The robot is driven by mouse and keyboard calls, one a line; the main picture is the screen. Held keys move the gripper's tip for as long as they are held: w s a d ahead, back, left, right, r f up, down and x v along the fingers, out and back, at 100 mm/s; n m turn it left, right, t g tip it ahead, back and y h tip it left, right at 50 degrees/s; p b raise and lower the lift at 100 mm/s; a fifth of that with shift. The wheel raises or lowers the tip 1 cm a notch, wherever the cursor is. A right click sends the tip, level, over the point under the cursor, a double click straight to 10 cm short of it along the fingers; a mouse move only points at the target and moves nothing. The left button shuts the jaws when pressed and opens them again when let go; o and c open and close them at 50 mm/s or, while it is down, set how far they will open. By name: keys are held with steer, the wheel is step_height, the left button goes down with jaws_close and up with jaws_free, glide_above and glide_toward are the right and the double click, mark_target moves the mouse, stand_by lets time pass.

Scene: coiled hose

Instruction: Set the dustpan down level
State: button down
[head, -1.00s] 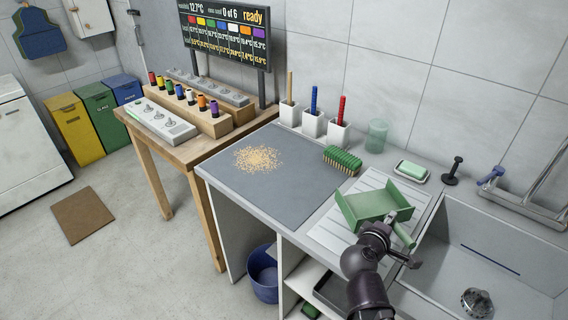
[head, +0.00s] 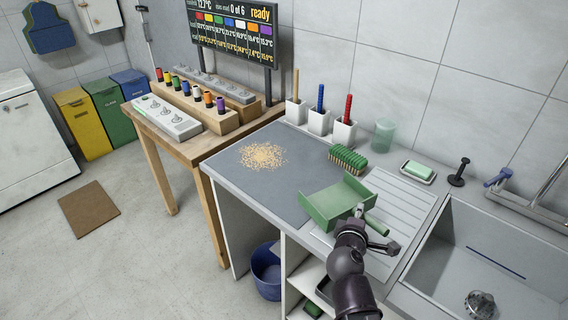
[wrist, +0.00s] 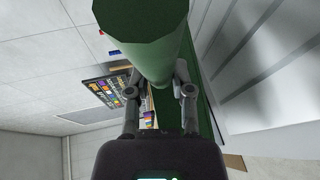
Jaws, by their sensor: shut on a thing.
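The green dustpan (head: 334,203) is over the seam between the dark grey mat (head: 262,192) and the ribbed white drainboard (head: 402,208). Its open pan points left and its short round handle (head: 377,226) points right. My gripper (head: 362,214) is shut on the handle. In the wrist view the green handle (wrist: 148,38) fills the top middle, between the fingertips of my gripper (wrist: 161,92). The pan looks close to level. I cannot tell whether its underside touches the counter.
A pile of tan crumbs (head: 262,156) lies on the mat. The sink (head: 490,255) is at the right. The front mat is clear.

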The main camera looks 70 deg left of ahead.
mark_target(328, 211)
steer(key=s+a+n+g+y, duration=0.1)
steer(key=s, duration=0.1)
steer(key=s+a+n+g+y, duration=0.1)
steer(key=s, duration=0.1)
steer(key=s+a+n+g+y, duration=0.1)
steer(key=s+a, duration=0.1)
steer(key=s, duration=0.1)
steer(key=shift+r, duration=0.15)
steer(key=shift+w+d, duration=0.15)
